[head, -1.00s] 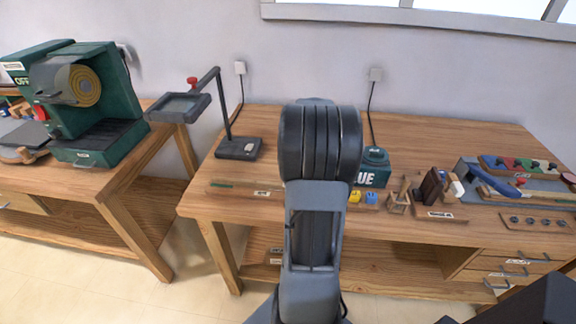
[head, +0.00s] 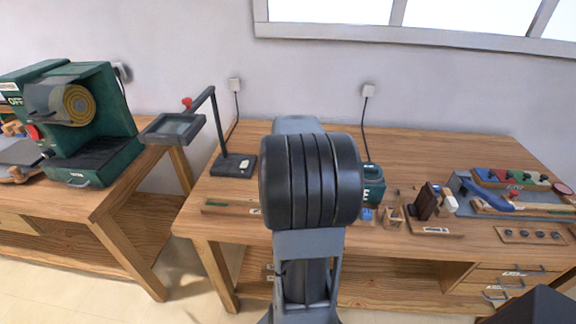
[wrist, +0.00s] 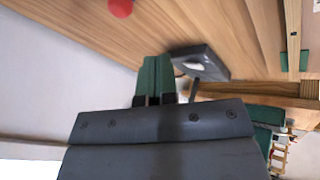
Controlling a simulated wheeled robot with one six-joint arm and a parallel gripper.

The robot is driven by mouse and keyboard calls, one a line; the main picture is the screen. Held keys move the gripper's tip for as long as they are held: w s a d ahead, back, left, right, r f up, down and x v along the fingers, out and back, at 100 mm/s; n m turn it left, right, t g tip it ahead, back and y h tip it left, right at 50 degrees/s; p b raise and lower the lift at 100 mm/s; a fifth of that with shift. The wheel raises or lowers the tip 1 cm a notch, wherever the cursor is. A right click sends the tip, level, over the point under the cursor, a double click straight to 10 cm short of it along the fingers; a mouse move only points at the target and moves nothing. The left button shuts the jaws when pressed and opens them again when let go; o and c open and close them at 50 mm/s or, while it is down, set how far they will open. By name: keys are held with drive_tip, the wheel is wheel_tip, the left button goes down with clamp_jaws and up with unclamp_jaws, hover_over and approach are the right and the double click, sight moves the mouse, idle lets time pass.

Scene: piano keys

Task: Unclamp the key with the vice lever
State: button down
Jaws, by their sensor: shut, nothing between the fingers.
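At the right of the bench, a blue piece (head: 477,193) and a small red knob (head: 513,194) sit by a pale wooden strip (head: 500,208). These may be the vice, its lever and the key, but they are too small to tell. My gripper (wrist: 155,62) shows in the wrist view with its green fingertips together, shut and empty. In the head view my arm hides it. A red ball (wrist: 120,8) shows at the top edge of the wrist view; I cannot tell what it belongs to.
A green glue pot (head: 373,184) and a dark block (head: 425,202) stand right of my arm. A green machine (head: 85,120) is on the left bench. The bench's back middle is fairly clear.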

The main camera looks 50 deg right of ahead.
drive_tip(key=w+a+v, duration=0.1)
drive_tip(key=v, duration=0.5)
idle(0.7)
